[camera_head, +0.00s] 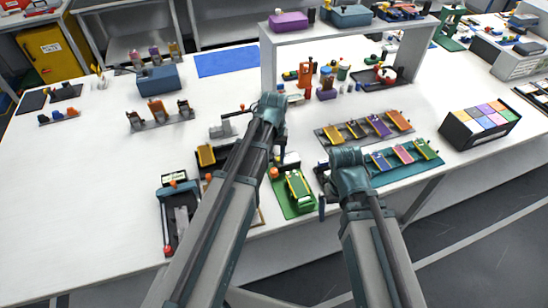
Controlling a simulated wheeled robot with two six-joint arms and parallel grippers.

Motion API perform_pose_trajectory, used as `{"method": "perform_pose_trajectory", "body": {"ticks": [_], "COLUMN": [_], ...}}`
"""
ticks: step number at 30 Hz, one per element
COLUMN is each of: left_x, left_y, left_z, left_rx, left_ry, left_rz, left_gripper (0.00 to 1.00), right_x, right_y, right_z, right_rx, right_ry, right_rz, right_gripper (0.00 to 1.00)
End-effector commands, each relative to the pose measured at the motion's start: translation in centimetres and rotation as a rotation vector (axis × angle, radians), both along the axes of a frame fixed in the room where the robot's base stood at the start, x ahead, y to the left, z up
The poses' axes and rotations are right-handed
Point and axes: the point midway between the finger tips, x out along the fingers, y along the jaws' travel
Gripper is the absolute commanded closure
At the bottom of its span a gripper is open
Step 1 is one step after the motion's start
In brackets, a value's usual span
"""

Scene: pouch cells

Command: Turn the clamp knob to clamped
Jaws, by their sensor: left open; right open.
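I cannot tell for certain which part is the clamp knob or which way it is turned. A green fixture (288,205) holding a bright green pouch-like piece stands at the table's front, with an orange knob (274,172) at its back left. A dark device (178,215) farther left has a red knob (167,249) at its front end. My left gripper (262,105) is open above the middle of the table, beyond these devices. My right gripper (322,188) is open just right of the green fixture, apparently empty. My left arm hides part of the space between the two devices.
Racks of colored pouches (366,128) and a teal tray (405,160) lie to the right. A white shelf (268,68) stands behind. A box of colored blocks (447,130) sits at the right edge.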

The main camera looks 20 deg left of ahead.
Motion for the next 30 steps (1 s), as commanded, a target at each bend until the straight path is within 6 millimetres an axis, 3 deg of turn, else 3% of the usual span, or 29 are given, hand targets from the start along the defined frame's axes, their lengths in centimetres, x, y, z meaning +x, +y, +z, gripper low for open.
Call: {"method": "perform_pose_trajectory", "body": {"ticks": [1,13,18,27,30], "left_x": [0.0,0.0,0.0,0.0,-1.0], "left_y": [0.0,0.0,0.0,0.0,-0.9], "left_z": [1.7,7.4,8.3,8.2,8.2], "left_rx": [0.0,0.0,0.0,0.0,0.005], "left_ry": [0.0,0.0,0.0,0.0,0.003], "left_rz": [0.0,0.0,-0.001,-0.001,-0.029], "left_gripper": [0.51,0.51,0.51,0.51,0.51], "right_x": [0.0,0.0,0.0,0.0,0.0], "right_y": [0.0,0.0,0.0,0.0,0.0], "right_z": [1.7,7.4,8.3,8.2,8.2], "right_rx": [0.0,0.0,0.0,0.0,0.0], "right_ry": [0.0,0.0,0.0,0.0,0.0], "right_rz": [0.0,0.001,0.001,0.001,0.001], "right_gripper": [0.0,0.0,0.0,0.0,0.0]}}
